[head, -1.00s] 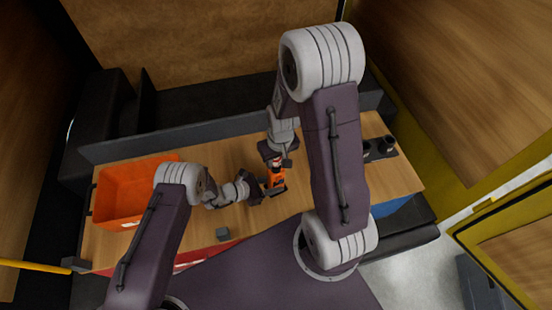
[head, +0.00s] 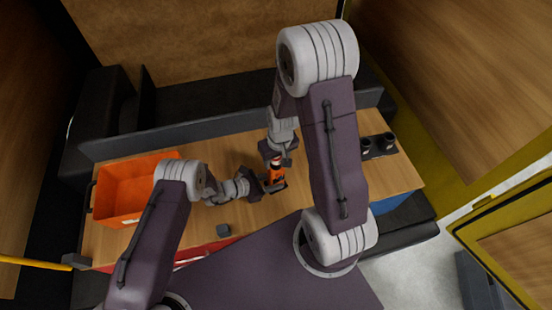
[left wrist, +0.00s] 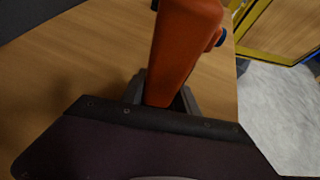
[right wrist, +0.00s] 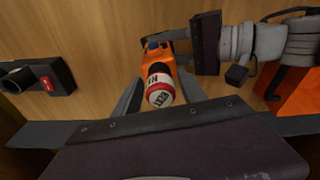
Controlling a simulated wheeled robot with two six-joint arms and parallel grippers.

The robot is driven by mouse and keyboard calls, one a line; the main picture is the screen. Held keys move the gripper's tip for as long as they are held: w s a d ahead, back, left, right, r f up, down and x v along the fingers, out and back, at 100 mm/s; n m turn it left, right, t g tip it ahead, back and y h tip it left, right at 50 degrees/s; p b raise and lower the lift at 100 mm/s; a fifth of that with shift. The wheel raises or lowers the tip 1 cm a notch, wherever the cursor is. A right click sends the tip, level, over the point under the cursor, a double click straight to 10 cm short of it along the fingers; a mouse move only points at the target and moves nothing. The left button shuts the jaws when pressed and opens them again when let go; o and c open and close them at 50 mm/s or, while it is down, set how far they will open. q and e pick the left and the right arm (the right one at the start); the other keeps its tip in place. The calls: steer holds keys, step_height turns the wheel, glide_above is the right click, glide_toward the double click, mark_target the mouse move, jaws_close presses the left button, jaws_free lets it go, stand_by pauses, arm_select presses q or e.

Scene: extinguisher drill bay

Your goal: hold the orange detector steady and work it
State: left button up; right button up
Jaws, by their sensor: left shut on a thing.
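The orange detector (head: 278,177) stands at the middle of the wooden table. My left gripper (head: 270,184) comes in from the left and is shut on it. In the left wrist view the detector (left wrist: 183,45) rises between the two fingers, with a blue part at its right side. A small can (right wrist: 160,90) with a red and white end and printed letters is at the detector's top end. My right gripper (right wrist: 160,77) is above, with its fingers spread on either side of the can and gaps showing. Whether the can is joined to the detector I cannot tell.
An orange bin (head: 121,214) is at the table's left. A small dark block (head: 223,230) lies near the front edge. A black holder with dark round parts (head: 378,146) is at the right. Bare table (head: 220,155) shows behind the detector.

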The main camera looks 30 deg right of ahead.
stand_by(0.3)
steer(key=r, duration=0.4)
steer(key=s+r, duration=0.1)
steer(key=r, duration=0.7)
steer(key=shift+s, duration=0.4)
steer(key=shift+f, duration=0.1)
arm_select(q)
steer(key=o, duration=1.1)
steer(key=shift+c, duration=0.2)
steer(key=v, duration=1.2)
